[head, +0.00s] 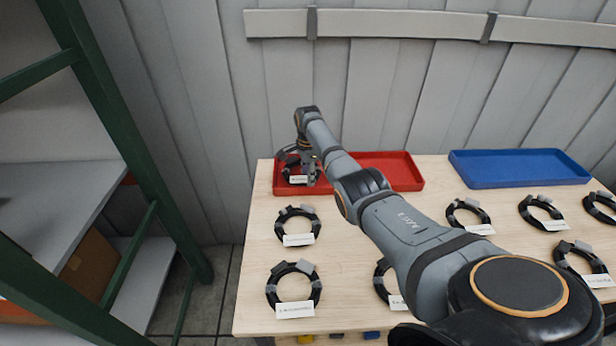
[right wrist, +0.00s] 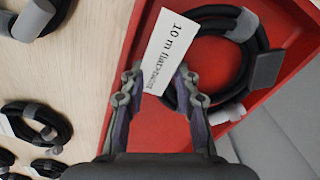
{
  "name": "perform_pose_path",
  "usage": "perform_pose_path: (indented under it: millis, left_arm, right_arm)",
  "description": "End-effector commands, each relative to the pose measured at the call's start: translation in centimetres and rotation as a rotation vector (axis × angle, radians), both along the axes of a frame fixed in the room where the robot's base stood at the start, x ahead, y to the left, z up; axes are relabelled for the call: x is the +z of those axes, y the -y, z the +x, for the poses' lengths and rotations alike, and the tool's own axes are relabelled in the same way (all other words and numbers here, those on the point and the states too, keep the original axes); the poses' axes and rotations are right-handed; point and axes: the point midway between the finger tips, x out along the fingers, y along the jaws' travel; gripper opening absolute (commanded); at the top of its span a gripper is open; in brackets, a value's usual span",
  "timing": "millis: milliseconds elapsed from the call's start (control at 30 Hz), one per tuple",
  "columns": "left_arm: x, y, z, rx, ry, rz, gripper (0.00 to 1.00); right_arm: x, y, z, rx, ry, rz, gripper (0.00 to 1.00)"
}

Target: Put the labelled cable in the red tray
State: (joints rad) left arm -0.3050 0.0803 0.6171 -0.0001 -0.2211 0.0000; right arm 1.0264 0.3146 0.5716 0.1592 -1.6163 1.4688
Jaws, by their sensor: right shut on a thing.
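The red tray (head: 390,172) stands at the back left of the wooden table. A black coiled cable with grey ties and a white label (head: 298,180) is at the tray's left end, partly hidden by my right gripper (head: 301,165). In the right wrist view, the cable (right wrist: 262,40) lies over the tray's red floor, and its label reads "10 m" followed by a word I cannot read surely. My right gripper (right wrist: 160,88) is shut on the cable at its label side. Whether the coil rests on the floor is unclear. My left gripper is not in view.
A blue tray (head: 520,168) stands at the back right. Several other labelled coils lie on the table, including one just in front of the red tray (head: 298,226) and one nearer (head: 293,288). A green-framed shelf (head: 105,130) stands left; a grey wall is behind.

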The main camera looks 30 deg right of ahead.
Motion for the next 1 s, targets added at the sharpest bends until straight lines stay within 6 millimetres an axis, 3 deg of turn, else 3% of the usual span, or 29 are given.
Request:
perform_pose_path:
  millis: [467,500,567,867,1000]
  left_arm:
    - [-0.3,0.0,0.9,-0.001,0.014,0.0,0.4]
    - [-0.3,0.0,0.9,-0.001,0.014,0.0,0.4]
    - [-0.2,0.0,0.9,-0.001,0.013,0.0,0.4]
    - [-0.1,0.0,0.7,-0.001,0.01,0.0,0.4]
    - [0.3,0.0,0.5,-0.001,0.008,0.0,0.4]
  right_arm:
    - [-0.7,0.0,0.1,0.0,0.003,0.001,0.0]
    - [-0.8,0.0,0.0,0.0,0.001,0.001,0.32]
    - [-0.8,0.0,0.0,0.0,0.001,0.001,0.4]
    - [-0.6,0.0,0.0,0.0,0.001,0.001,0.4]
    - [1.1,0.0,0.1,-0.001,0.004,-0.001,0.4]
